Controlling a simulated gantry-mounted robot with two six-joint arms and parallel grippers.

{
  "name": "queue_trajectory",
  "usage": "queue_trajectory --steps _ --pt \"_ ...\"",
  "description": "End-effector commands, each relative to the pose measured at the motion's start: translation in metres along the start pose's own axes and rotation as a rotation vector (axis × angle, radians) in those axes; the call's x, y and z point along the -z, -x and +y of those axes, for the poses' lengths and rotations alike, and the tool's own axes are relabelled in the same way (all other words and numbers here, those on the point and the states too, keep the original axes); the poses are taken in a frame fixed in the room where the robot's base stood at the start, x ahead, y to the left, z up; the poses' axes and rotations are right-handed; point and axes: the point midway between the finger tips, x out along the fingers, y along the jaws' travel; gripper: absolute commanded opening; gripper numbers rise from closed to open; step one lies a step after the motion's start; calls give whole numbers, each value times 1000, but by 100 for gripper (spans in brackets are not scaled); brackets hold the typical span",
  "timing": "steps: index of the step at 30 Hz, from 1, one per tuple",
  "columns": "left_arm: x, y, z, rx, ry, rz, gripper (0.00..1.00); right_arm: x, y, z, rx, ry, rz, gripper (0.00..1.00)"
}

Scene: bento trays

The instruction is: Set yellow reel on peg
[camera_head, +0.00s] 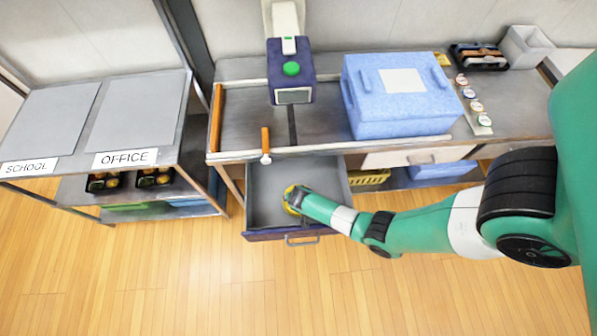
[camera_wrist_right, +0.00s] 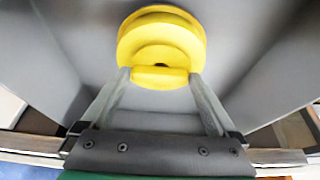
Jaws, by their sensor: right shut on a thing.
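The yellow reel (camera_head: 289,199) is inside the open grey drawer (camera_head: 264,182) below the bench. It also shows in the right wrist view (camera_wrist_right: 161,36), with a raised yellow hub facing me. My right gripper (camera_head: 301,197) reaches into the drawer from the right. In the wrist view its two fingers (camera_wrist_right: 161,75) are closed on either side of the reel's hub. An orange rod (camera_head: 265,140) with a pale end stands at the bench's front edge; I cannot tell whether it is the peg. My left gripper is not in view.
A purple machine with a green button (camera_head: 291,69) stands on the bench (camera_head: 240,130), left of a blue box (camera_head: 402,110). Labelled shelves (camera_head: 125,158) with black trays stand at left. The drawer walls surround the gripper. The wooden floor in front is clear.

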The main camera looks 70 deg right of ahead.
Motion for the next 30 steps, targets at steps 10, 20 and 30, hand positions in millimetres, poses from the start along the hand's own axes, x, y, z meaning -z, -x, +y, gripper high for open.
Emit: queue_trajectory --steps 10,20,30 --pt "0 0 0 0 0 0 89 0 0 0 1 -1 1 0" --pt "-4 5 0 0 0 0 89 -4 -10 -1 0 -1 1 0" --pt "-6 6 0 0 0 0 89 -5 -14 -1 1 -1 1 0"
